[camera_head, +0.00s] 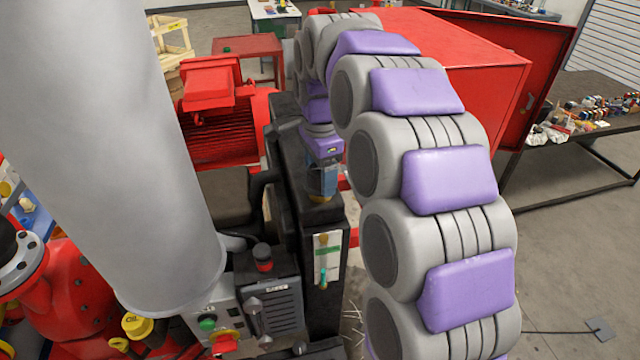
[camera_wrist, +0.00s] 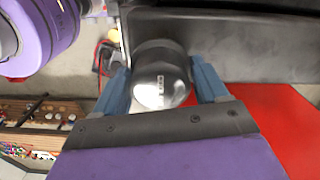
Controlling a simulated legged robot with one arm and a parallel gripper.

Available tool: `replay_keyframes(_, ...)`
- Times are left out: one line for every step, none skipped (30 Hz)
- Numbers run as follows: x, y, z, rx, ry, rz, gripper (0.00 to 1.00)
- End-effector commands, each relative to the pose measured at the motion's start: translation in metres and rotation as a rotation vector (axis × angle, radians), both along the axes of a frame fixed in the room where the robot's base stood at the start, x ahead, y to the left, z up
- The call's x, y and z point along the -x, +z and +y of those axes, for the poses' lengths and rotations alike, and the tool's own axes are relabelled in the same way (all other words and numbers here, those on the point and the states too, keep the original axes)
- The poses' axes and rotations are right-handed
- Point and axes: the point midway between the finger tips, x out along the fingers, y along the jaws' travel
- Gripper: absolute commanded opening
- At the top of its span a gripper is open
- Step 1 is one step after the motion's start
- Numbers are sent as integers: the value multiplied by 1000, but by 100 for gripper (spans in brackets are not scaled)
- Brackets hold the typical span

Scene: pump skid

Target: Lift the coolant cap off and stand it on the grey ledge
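My gripper (camera_wrist: 162,78) points down at the top of the black upright housing (camera_head: 303,222). In the head view my gripper (camera_head: 322,185) hides most of the cap, and an amber patch shows below the fingers. I cannot clearly pick out the grey ledge.
A dark control box (camera_head: 272,298) with a black-and-red knob (camera_head: 263,257) stands in front of the housing. A red motor (camera_head: 215,120) is behind to the left, and a large red cabinet (camera_head: 450,60) is behind my arm. A wide grey cylinder (camera_head: 120,150) blocks the left.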

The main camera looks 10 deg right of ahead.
Motion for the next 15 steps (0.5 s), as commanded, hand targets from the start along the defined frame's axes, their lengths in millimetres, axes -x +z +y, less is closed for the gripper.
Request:
replay_keyframes(0,0,0,0,0,-1,66)
replay_keyframes(0,0,0,0,0,-1,63)
replay_keyframes(0,0,0,0,0,-1,60)
replay_keyframes(0,0,0,0,0,-1,57)
replay_keyframes(0,0,0,0,0,-1,54)
replay_keyframes(0,0,0,0,0,-1,50)
replay_keyframes(0,0,0,0,0,-1,47)
replay_keyframes(0,0,0,0,0,-1,44)
replay_keyframes(0,0,0,0,0,-1,40)
replay_keyframes(0,0,0,0,0,-1,38)
replay_keyframes(0,0,0,0,0,-1,36)
replay_keyframes(0,0,0,0,0,-1,36)
replay_keyframes(0,0,0,0,0,-1,36)
replay_keyframes(0,0,0,0,0,-1,36)
replay_keyframes(0,0,0,0,0,-1,36)
